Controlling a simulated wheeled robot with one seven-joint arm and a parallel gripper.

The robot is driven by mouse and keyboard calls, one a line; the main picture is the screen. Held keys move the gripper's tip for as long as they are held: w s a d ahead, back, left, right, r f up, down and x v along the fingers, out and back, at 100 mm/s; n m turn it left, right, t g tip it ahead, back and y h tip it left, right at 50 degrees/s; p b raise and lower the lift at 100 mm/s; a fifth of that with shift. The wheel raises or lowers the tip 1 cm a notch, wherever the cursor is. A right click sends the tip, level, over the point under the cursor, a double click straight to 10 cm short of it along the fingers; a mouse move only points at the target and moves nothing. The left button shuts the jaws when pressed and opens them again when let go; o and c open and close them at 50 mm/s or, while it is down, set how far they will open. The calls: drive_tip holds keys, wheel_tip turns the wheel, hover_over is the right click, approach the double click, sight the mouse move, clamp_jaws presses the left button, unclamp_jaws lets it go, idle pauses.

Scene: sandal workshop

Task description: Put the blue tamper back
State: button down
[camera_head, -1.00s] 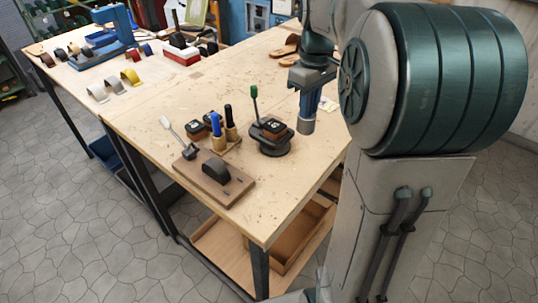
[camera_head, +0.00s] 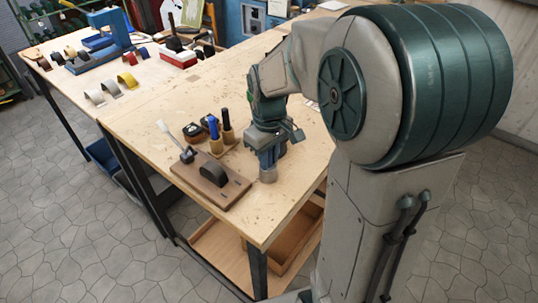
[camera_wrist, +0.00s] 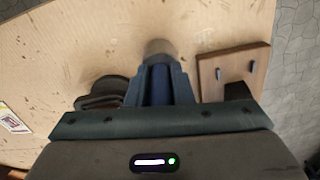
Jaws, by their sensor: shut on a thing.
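My gripper (camera_head: 269,158) is shut on the blue tamper, holding it upright with the cylindrical grey end (camera_head: 268,175) pointing down. In the wrist view the dark blue handle (camera_wrist: 159,88) lies between my fingers and the grey end (camera_wrist: 158,47) sticks out past them. The tamper is over the bench just right of a brown wooden board (camera_head: 232,186) with a black rounded piece (camera_head: 213,173) and small pegs. I cannot tell whether its end touches the bench. Behind it, a wooden holder (camera_head: 230,147) carries a blue-handled tool (camera_head: 215,132) and a black-handled tool (camera_head: 226,126).
A dark round-based stand is mostly hidden behind my gripper and shows in part in the wrist view (camera_wrist: 103,92). A light-ended lever (camera_head: 172,137) rises behind the board. The bench top (camera_head: 285,195) is clear toward its front right corner.

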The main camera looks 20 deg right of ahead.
drive_tip(key=c, duration=1.3)
unclamp_jaws()
drive_tip(key=shift+f, duration=0.1)
wheel_tip(320, 180, up, 12)
drive_tip(key=shift+f, duration=0.15)
drive_tip(key=shift+s+r, duration=0.15)
drive_tip(key=shift+r, duration=0.05)
drive_tip(key=s+f+m+t, duration=0.1)
drive_tip(key=s+f, duration=0.1)
drive_tip(key=s, duration=0.2)
drive_tip(key=s+f+m+t, duration=0.1)
drive_tip(key=s+f+m, duration=0.1)
drive_tip(key=s, duration=0.3)
drive_tip(key=s+f+m+t, duration=0.1)
drive_tip(key=s+f+m, duration=0.1)
drive_tip(key=s, duration=0.3)
drive_tip(key=shift+f, duration=0.9)
